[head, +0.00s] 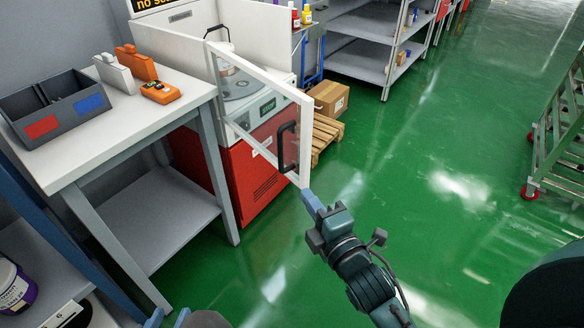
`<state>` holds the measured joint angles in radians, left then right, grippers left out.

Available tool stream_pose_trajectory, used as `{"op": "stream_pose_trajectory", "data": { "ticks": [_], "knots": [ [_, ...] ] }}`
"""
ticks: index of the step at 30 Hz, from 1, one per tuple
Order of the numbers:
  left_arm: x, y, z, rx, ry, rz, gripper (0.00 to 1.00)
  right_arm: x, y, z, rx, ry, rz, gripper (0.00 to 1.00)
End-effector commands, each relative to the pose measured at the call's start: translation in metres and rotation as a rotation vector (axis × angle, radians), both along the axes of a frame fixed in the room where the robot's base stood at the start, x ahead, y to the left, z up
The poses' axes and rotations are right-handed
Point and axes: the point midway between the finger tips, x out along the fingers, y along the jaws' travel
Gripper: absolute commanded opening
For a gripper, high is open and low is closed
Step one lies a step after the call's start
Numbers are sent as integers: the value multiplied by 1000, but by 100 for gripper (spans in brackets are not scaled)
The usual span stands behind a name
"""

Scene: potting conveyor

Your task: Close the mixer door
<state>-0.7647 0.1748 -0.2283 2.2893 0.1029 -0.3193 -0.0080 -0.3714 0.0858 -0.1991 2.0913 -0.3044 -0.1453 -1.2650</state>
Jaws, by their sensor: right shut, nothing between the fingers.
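The mixer (250,170) is a white and red cabinet left of the middle, with a round pan inside. Its door (308,125) is a white-framed clear panel with a black handle (282,148). The door stands open, swung out toward me from its far-left side. My right gripper (308,198) is shut and empty, with its blue fingertips at the door's lower free corner. I cannot tell whether they touch it.
A white-topped table (150,112) on the left holds a grey bin (50,135) and orange devices (160,92). A box (328,98) on a pallet (326,135) stands behind the door. Grey shelving is at the back and a green rack (565,130) right. The green floor between is clear.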

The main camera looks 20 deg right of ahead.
Motion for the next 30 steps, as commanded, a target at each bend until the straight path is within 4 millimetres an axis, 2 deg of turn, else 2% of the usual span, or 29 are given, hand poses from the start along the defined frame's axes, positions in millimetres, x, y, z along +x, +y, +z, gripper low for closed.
{"op": "stream_pose_trajectory", "data": {
  "ticks": [1, 5, 8, 20, 24, 30],
  "knots": [
    [0, 1, -4, -6, -5, 4, 35, 0, 0, -7, -1, -2, 0, 0],
    [0, 1, -1, -10, -10, 6, 35, 6, 1, -6, 0, -1, 0, 0],
    [0, 1, 0, -10, -10, 6, 35, 19, 3, -5, 1, -2, 0, 0],
    [1, 3, 0, -7, -32, 11, 35, 101, 18, -5, 2, -2, 0, 0],
    [0, 4, 4, -7, -36, 13, 35, 108, -4, -5, -3, 0, -1, 0],
    [-3, 4, 1, -7, -27, 13, 35, 114, -18, -6, 1, 1, 0, 0]
  ]
}}
